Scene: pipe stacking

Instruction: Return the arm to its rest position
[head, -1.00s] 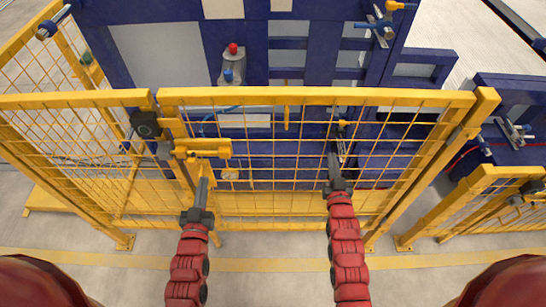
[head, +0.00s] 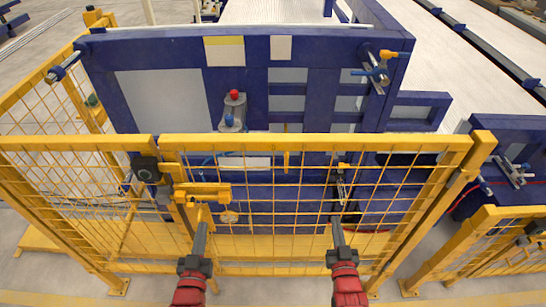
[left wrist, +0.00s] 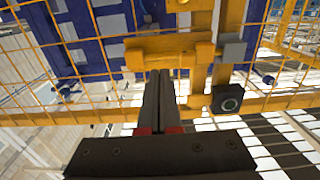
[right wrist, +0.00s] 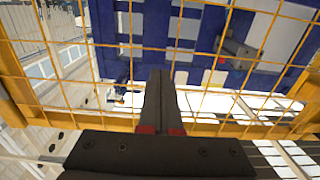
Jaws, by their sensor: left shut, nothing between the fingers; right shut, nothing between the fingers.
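My left gripper (head: 203,224) is shut and empty in front of the yellow mesh fence, just below the yellow latch (head: 203,190). In the left wrist view its fingers (left wrist: 159,76) are pressed together, with the latch beyond the tips. My right gripper (head: 336,221) is shut and empty in front of the fence mesh, to the right. Its closed fingers also show in the right wrist view (right wrist: 160,76). Both arms point forward side by side, apart from each other. I cannot tell whether either gripper touches the fence.
The yellow fence (head: 310,142) stands across my front. Behind it is a blue machine frame (head: 150,38) with a red button (head: 234,95) and a blue button (head: 229,120). Another yellow fence section (head: 490,216) stands at the right. Bare floor shows below the fence.

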